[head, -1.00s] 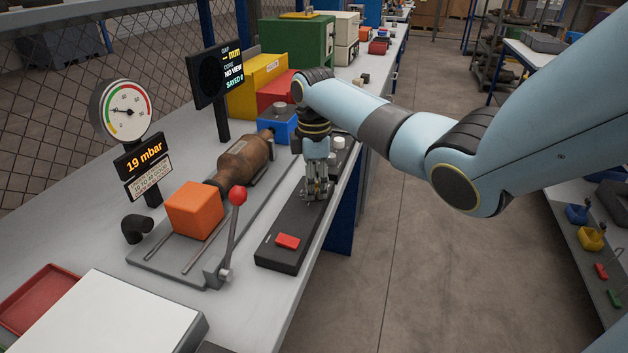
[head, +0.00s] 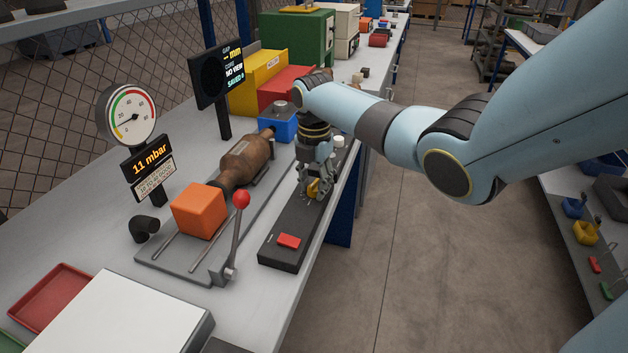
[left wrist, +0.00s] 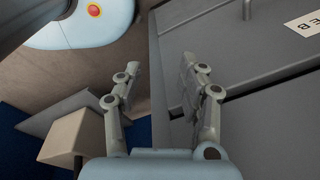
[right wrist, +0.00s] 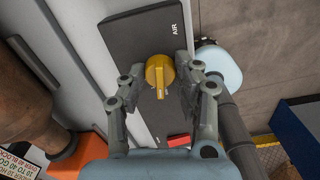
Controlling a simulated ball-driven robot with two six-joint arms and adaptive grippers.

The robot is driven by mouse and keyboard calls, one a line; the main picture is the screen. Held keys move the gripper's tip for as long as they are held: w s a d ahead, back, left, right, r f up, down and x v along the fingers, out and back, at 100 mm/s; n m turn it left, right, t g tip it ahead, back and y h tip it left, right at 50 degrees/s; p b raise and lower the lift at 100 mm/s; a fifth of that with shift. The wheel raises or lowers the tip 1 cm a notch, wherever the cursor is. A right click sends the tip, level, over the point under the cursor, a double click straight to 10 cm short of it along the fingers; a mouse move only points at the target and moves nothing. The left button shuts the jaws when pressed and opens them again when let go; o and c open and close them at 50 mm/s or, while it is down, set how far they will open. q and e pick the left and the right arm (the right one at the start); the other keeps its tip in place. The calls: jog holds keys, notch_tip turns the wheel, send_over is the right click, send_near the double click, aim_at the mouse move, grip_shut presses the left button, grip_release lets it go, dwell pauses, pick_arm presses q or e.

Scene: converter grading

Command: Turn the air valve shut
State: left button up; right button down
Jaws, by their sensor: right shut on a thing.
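The air valve (head: 313,187) is a yellow knob on a dark panel (head: 278,250) at the bench's right edge. In the right wrist view the knob (right wrist: 160,75) sits below the word AIR, its pointer toward the red button. My right gripper (head: 318,188) is over the panel and shut on the knob, one finger on each side. The gauge (head: 128,114) has its needle low on the dial, and the display (head: 150,158) under it reads 11 mbar. My left gripper (left wrist: 159,66) shows only in the left wrist view, open and empty beside a grey surface.
A red button (head: 288,241) is at the panel's near end. Left of the panel are a red-knobbed lever (head: 235,230), an orange block (head: 199,210) and a brown converter (head: 246,162). A dark screen (head: 217,73) stands behind. The floor to the right is open.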

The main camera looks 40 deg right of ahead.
aim_at(314, 183)
jog(key=shift+n, duration=1)
jog(key=c, duration=1)
grip_release()
jog(key=shift+o, duration=0.2)
notch_tip(314, 183, up, 12)
